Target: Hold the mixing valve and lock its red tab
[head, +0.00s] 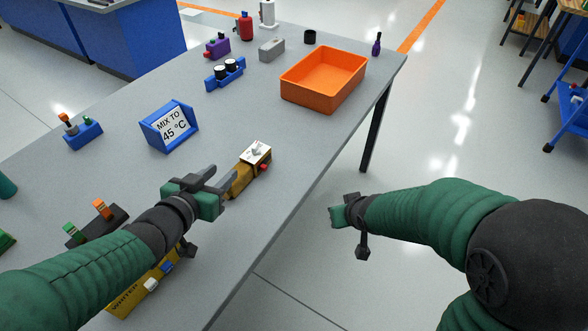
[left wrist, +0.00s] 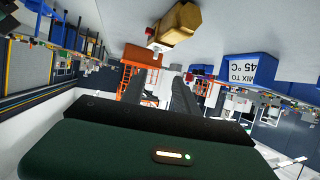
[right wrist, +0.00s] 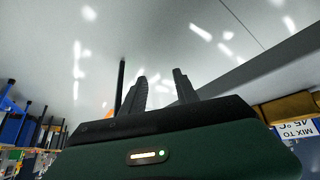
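The mixing valve (head: 240,183) is a brass-yellow block with a white top plate and lies near the table's right edge. Its red tab (head: 264,167) sticks out on the right side. In the left wrist view the valve (left wrist: 180,22) and the red tab (left wrist: 150,32) lie beyond the fingers, apart from them. My left gripper (head: 224,180) is open and empty, just left of the valve; its fingers hide little of it. My right gripper (head: 334,214) is off the table's right side, above the floor. In the right wrist view its fingers (right wrist: 160,90) stand apart with nothing between them.
A blue "MIX TO 45 °C" sign (head: 168,127) stands left of the valve. An orange bin (head: 322,80) and small parts are at the far end of the table (head: 300,150). A yellow labelled unit (head: 130,290) is partly under my left arm.

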